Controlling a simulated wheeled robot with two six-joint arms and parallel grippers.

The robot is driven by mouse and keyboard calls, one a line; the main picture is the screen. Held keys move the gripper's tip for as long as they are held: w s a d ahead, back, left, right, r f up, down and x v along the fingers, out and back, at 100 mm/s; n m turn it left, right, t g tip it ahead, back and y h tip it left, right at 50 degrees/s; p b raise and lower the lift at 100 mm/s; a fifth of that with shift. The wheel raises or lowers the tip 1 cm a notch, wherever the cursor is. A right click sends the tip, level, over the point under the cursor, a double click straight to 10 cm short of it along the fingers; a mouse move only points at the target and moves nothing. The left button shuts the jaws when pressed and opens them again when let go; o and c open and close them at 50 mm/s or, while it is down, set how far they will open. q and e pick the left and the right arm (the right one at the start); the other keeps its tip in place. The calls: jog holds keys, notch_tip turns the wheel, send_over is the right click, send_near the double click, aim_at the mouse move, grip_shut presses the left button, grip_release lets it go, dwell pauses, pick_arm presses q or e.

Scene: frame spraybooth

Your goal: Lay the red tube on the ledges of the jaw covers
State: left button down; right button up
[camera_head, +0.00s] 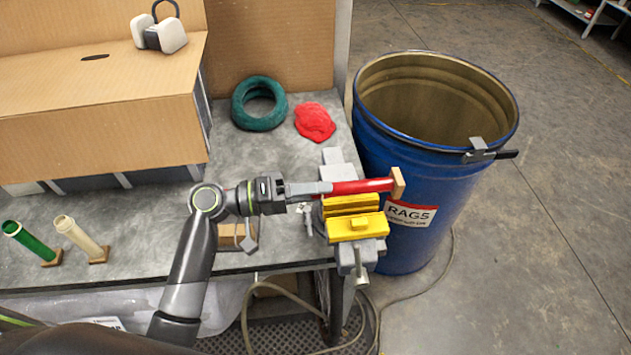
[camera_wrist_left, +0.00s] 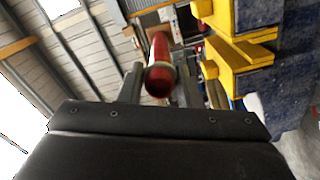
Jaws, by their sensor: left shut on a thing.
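The red tube (camera_head: 362,186) lies level, with a square wooden end piece (camera_head: 398,184) at its right end. My left gripper (camera_head: 326,189) is shut on its left end; the tube also shows between the fingers in the left wrist view (camera_wrist_left: 159,52). The two yellow jaw covers (camera_head: 358,226) sit on a grey vise at the table's right edge. In the head view the tube is just beyond the far cover. In the left wrist view the covers (camera_wrist_left: 235,55) are right of the tube, with a gap. My right gripper is not in view.
A blue rags drum (camera_head: 440,175) stands right beside the table, under the tube's right end. A green ring (camera_head: 259,104) and red cloth (camera_head: 315,122) lie behind. A cardboard box (camera_head: 100,135) fills the back left.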

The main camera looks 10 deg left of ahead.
pick_arm(q)
jog(key=shift+w+f, duration=0.3)
jog(key=shift+s, duration=0.15)
notch_tip(320, 180, down, 4)
jog(key=b, duration=0.4)
jog(key=shift+f+b, duration=0.2)
jog(key=shift+b, duration=0.1)
dwell(1.2)
jog(key=shift+f+b, duration=0.15)
jog(key=shift+b, duration=0.3)
